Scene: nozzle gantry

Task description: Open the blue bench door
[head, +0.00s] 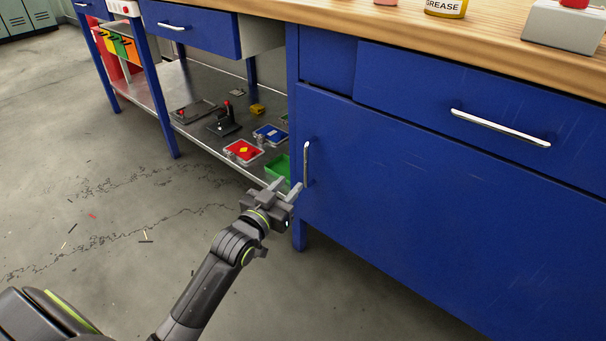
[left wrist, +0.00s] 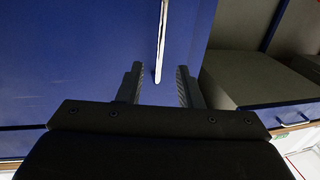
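The blue bench door (head: 400,215) fills the lower right of the bench in the head view and looks closed. Its silver vertical handle (head: 306,164) is near the door's left edge. My left gripper (head: 286,186) is open and empty, just left of and near the handle's lower part. In the left wrist view the handle (left wrist: 161,45) points down between the two spread fingers (left wrist: 158,84), with gaps on both sides. I cannot tell whether it lies within finger reach. The blue door face (left wrist: 70,60) is behind it. My right gripper is not in view.
A blue drawer with a horizontal handle (head: 500,128) is above the door. A lower metal shelf (head: 205,130) left of the door holds red, blue and green trays and small parts. A bench leg (head: 299,234) stands below the door's left edge. The floor in front is open.

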